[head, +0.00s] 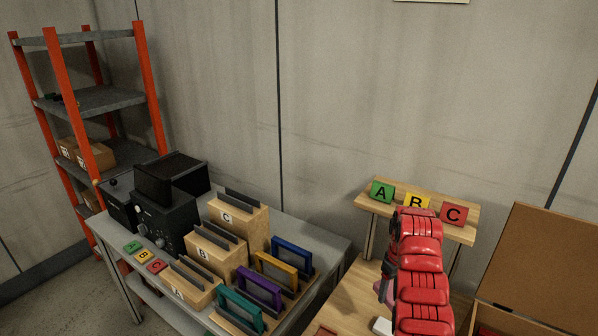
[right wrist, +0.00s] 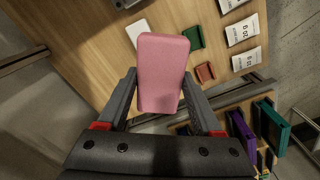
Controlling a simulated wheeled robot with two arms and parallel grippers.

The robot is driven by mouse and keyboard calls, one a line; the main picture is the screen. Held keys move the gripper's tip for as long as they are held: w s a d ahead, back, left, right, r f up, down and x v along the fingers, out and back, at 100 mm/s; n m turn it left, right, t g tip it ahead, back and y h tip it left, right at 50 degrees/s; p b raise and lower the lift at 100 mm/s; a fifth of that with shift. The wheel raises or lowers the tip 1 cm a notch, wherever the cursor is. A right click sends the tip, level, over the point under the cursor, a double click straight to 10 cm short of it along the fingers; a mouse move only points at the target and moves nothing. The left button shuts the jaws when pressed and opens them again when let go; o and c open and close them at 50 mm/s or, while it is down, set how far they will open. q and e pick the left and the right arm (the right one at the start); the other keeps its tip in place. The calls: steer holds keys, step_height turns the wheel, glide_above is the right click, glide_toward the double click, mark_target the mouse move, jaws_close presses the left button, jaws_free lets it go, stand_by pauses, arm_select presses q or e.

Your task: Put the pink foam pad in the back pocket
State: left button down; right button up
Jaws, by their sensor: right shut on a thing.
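The pink foam pad (right wrist: 162,72) is a rounded block in the right wrist view. My right gripper (right wrist: 158,95) is shut on it, with one dark finger on each side. The pad is held above a wooden table top. In the head view my red right arm hides the pad and most of the right gripper (head: 384,288). An open brown box (head: 545,262) stands at the right edge; its inside is mostly cut off, so I cannot make out a back pocket. My left gripper is not in view.
The wooden table (head: 352,292) holds a white piece (head: 381,326) and a raised shelf with green, yellow and red A, B, C signs (head: 416,201). A grey bench (head: 325,246) at left carries slotted wooden blocks (head: 216,250), coloured frames (head: 260,290) and black devices (head: 170,215).

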steer(key=a+r+m, duration=0.1)
steer(key=a+r+m+b, duration=0.1)
steer(key=r, duration=0.1)
steer(key=w+a+r+b, duration=0.1)
steer(key=r, duration=0.1)
steer(key=shift+a+r+m, duration=0.15)
steer(key=shift+m, duration=0.25)
steer(key=a+r, duration=0.1)
steer(key=s+a+m+b, duration=0.1)
steer(key=a, duration=0.1)
steer(key=a+r+m+b, duration=0.1)
steer(key=shift+s+a+r, duration=0.35)
steer(key=shift+s+a, duration=0.05)
